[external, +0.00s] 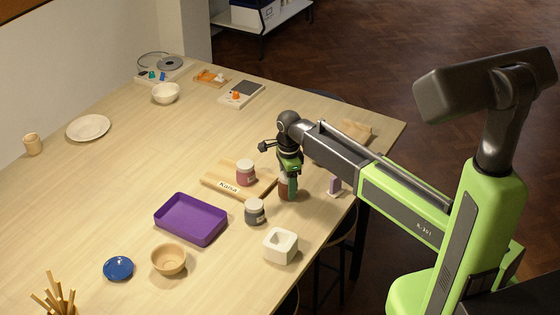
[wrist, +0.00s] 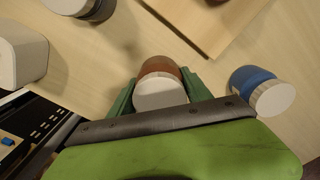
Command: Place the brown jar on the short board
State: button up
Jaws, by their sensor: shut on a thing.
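My gripper (external: 288,184) is shut on the brown jar (external: 286,194), near the table's right edge. In the wrist view the jar (wrist: 160,72) sits between the green fingers (wrist: 160,95), its white lid towards the camera. I cannot tell whether its base touches the table. A wooden board (external: 212,182) with a name label lies left of the jar and bears a pink jar (external: 245,173). It also shows at the top of the wrist view (wrist: 185,28). Another wooden board (external: 356,129) lies farther back, partly hidden by my arm. I cannot tell which board is the short one.
A blue jar (wrist: 258,88) stands right of the gripper in the wrist view. A purple tray (external: 190,220) lies left. The table's middle left is clear.

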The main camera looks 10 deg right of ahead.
notch_tip(320, 180, up, 9)
jog(key=p, duration=0.7)
jog(key=shift+f, duration=0.3)
